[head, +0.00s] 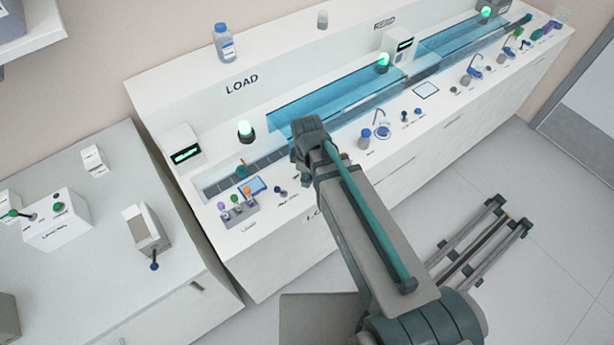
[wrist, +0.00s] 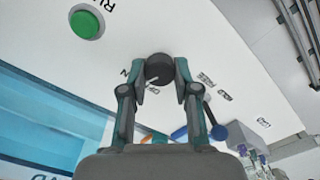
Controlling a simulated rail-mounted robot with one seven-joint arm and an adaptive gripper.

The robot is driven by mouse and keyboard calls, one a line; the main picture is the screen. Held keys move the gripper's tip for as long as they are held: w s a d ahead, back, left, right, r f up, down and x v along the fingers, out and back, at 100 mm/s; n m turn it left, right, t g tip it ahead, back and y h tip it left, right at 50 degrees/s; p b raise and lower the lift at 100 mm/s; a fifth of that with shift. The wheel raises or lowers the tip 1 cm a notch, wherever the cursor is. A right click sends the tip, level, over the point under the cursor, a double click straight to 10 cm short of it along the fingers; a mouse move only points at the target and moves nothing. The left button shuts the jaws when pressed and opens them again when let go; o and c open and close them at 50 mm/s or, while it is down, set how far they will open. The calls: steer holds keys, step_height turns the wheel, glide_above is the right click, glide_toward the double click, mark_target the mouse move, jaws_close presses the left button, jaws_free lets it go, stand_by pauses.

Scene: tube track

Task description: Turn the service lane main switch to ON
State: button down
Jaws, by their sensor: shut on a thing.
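In the wrist view a dark round knob (wrist: 158,66) with a white pointer line sits on the white panel. I take it to be the main switch. My gripper (wrist: 161,76) is shut on this knob, with one finger on each side. The pointer line slants across the knob's lower part. In the head view my wrist is over the LOAD bench (head: 245,86), and my arm hides the knob and fingertips.
A green button (wrist: 86,22) lies near the knob, and a blue-ended lever (wrist: 217,130) stands close to my right finger. A blue transparent cover (head: 340,98) runs along the bench. Coloured knobs (head: 235,208) stand at its front left. The floor at right holds a rail frame (head: 478,248).

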stand_by(0.3)
steer(key=c, duration=0.9)
jaws_free()
steer(key=shift+o, duration=0.2)
steer(key=shift+r, duration=0.1)
step_height(320, 180, up, 12)
